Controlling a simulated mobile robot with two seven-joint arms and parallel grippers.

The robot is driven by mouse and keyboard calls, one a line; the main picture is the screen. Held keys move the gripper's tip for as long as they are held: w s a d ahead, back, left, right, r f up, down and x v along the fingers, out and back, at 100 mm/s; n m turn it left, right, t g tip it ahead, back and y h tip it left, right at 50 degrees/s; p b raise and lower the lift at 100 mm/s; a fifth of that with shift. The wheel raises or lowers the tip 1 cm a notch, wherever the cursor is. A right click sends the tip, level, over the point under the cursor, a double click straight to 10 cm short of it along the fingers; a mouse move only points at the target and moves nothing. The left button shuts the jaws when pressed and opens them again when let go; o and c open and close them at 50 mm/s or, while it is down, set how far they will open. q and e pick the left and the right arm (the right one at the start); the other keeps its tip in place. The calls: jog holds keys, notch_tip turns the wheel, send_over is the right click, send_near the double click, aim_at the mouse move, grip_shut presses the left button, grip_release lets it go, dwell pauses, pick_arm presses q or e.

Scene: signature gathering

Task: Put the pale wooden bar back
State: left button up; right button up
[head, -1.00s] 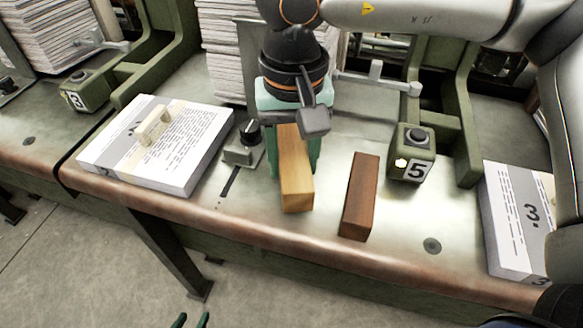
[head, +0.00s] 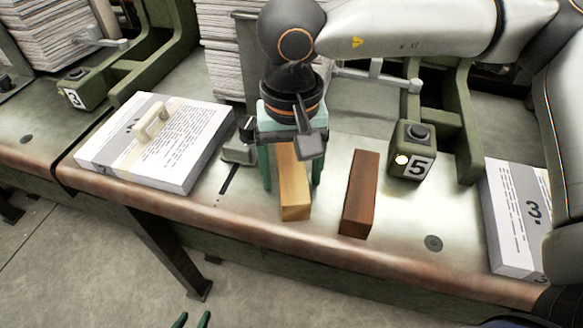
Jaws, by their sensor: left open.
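The pale wooden bar (head: 293,190) lies on the metal table top, left of a dark reddish-brown wooden bar (head: 359,195) with a gap between them. My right gripper (head: 291,184) points down over the pale bar, its green fingers on either side, with a visible gap to the bar on both sides. Its far end is hidden under the gripper. My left gripper (head: 191,321) shows only as two green fingertips at the bottom edge, apart and empty, over the floor.
A paper stack (head: 200,160) with a cream handle-shaped piece (head: 151,124) lies at the left. A green box marked 5 (head: 412,152) stands right of the bars. Another paper stack (head: 512,225) is at the far right. A small knob fixture (head: 240,150) stands left of my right gripper.

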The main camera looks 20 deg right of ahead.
aim_at(291, 167)
notch_tip(291, 167, up, 12)
jog(key=p, duration=0.1)
jog(key=shift+r, duration=0.2)
dwell(0.4)
